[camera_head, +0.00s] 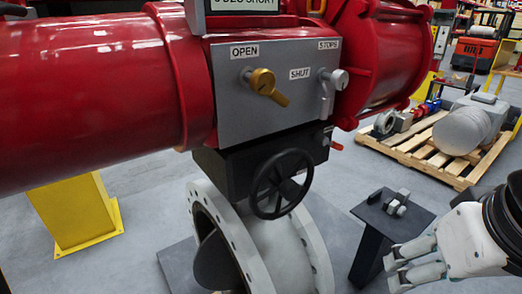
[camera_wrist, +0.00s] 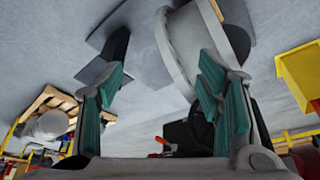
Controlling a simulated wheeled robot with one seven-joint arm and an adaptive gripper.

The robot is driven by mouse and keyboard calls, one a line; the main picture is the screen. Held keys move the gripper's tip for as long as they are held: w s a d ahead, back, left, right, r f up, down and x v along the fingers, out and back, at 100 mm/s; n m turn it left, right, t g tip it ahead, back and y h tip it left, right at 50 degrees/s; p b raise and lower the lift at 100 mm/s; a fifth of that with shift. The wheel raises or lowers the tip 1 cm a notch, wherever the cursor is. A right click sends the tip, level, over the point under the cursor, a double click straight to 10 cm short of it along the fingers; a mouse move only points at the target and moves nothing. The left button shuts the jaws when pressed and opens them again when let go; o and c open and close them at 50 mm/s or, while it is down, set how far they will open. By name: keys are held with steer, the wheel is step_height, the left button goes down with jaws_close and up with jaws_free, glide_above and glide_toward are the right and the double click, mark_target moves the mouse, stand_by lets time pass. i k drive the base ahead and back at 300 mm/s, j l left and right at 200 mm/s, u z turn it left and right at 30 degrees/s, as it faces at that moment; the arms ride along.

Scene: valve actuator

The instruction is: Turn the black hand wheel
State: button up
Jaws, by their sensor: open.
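The black hand wheel (camera_head: 280,183) is a spoked ring on the front of a black gearbox (camera_head: 226,170), under the grey control panel of the red actuator. My gripper (camera_head: 394,267) is at the lower right, open and empty, to the right of and lower than the wheel, clearly apart from it. In the wrist view, which looks upside down, the open fingers with teal pads (camera_wrist: 165,85) have nothing between them.
A brass lever (camera_head: 266,85) and a grey lever (camera_head: 329,85) sit on the panel above. A grey flanged valve body (camera_head: 302,230) is below the wheel. A small dark stand (camera_head: 372,232) with metal parts is between valve and gripper. A loaded pallet (camera_head: 420,150) is behind.

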mark_target(288, 188)
steer(key=j+u, duration=0.2)
steer(key=u, duration=0.2)
steer(key=j+u, duration=0.45)
steer(key=u, duration=0.3)
